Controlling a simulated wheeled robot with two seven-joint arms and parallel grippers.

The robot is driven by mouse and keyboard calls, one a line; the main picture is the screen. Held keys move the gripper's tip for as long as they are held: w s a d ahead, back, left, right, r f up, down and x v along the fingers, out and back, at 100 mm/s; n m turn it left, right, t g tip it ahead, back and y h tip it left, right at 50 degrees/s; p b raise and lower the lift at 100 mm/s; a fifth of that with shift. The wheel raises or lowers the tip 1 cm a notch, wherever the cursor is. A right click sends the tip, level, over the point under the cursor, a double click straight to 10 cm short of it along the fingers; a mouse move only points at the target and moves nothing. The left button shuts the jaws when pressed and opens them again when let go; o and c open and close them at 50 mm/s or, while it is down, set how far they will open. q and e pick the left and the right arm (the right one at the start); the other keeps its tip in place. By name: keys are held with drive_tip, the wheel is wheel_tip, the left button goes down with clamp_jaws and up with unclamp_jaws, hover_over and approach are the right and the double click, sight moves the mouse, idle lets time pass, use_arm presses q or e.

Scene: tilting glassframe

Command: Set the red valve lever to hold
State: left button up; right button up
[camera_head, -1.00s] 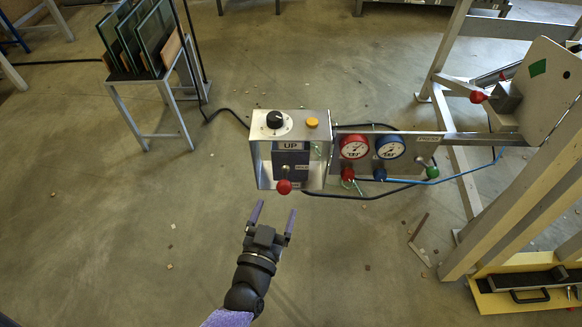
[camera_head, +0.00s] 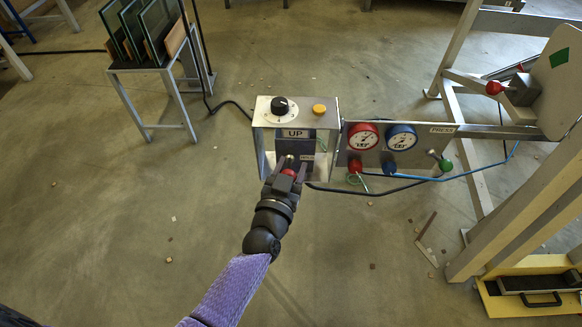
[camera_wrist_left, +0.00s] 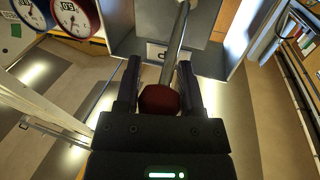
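The lever with a red ball knob (camera_head: 288,173) stands out of the open-fronted metal box (camera_head: 259,142), below a plate marked UP (camera_head: 295,133). My left gripper (camera_head: 291,167) is at this knob, one finger on each side. In the left wrist view the red knob (camera_wrist_left: 158,99) sits close to the palm, and both fingers appear to touch it. The metal lever rod runs away from it into the box. A small label (camera_head: 321,143) is beside the lever, too small to read in the head view. My right gripper is out of view.
The box top has a black dial (camera_head: 280,107) and a yellow button (camera_head: 319,110). To its right are a red gauge (camera_head: 363,137), a blue gauge (camera_head: 401,137), small coloured valve handles and hoses. A glass rack (camera_head: 150,65) stands back left. The floor in front is mostly clear.

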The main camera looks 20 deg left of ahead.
use_arm(q)
clamp_jaws()
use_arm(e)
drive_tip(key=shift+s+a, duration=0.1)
use_arm(q)
drive_tip(key=shift+f+b, duration=0.25)
drive_tip(key=shift+b, duration=0.1)
drive_tip(key=f+t+b, duration=0.1)
drive_tip(key=s+f+t+b, duration=0.1)
drive_tip(key=b, duration=0.1)
drive_tip(key=f+m+b, duration=0.1)
drive_tip(key=f+b, duration=0.1)
drive_tip(key=shift+s+d+t, duration=0.2)
drive_tip(key=shift+s+t, duration=0.1)
drive_tip(key=shift+t, duration=0.1)
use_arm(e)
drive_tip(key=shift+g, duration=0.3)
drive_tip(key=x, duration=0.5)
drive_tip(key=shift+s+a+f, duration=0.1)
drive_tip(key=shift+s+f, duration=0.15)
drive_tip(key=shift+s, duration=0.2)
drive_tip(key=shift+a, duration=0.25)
use_arm(q)
drive_tip(key=o, duration=0.6)
unclamp_jaws()
drive_tip(key=shift+r, duration=0.1)
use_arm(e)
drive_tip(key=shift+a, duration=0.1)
